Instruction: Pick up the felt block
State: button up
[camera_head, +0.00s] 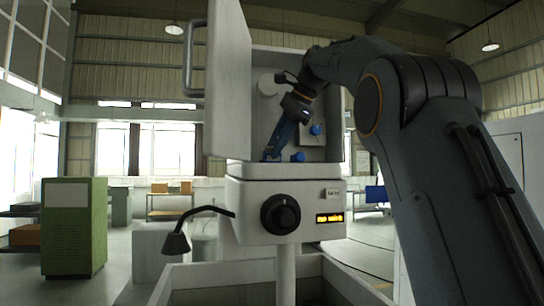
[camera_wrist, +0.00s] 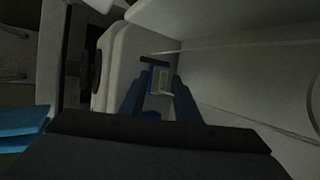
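My gripper (camera_head: 270,155) reaches down into the open cabinet of a pale machine in the head view. In the wrist view its two blue fingers (camera_wrist: 158,98) stand apart. A small thing with a pale face, blue side and dark top edge (camera_wrist: 161,80) shows between or just beyond the fingertips. It may be the felt block, but I cannot tell for sure, nor whether the fingers touch it. In the head view the fingertips are small and dark, and no block can be made out there.
The cabinet door (camera_head: 228,80) stands open at the left of the opening. Blue round knobs (camera_head: 315,130) are close right of my gripper. A black dial (camera_head: 280,214) and an amber display (camera_head: 329,219) are on the front below. A green cabinet (camera_head: 75,228) stands at the left.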

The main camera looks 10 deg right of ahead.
jog(key=shift+c, duration=1.4)
jog(key=shift+r, duration=0.2)
grip_shut()
jog(key=shift+r, duration=1.65)
jog(key=s+d+b, duration=0.7)
jog(key=s+d, duration=0.3)
jog(key=s, duration=0.4)
jog(key=shift+s+d, duration=0.15)
jog(key=shift+s, duration=0.2)
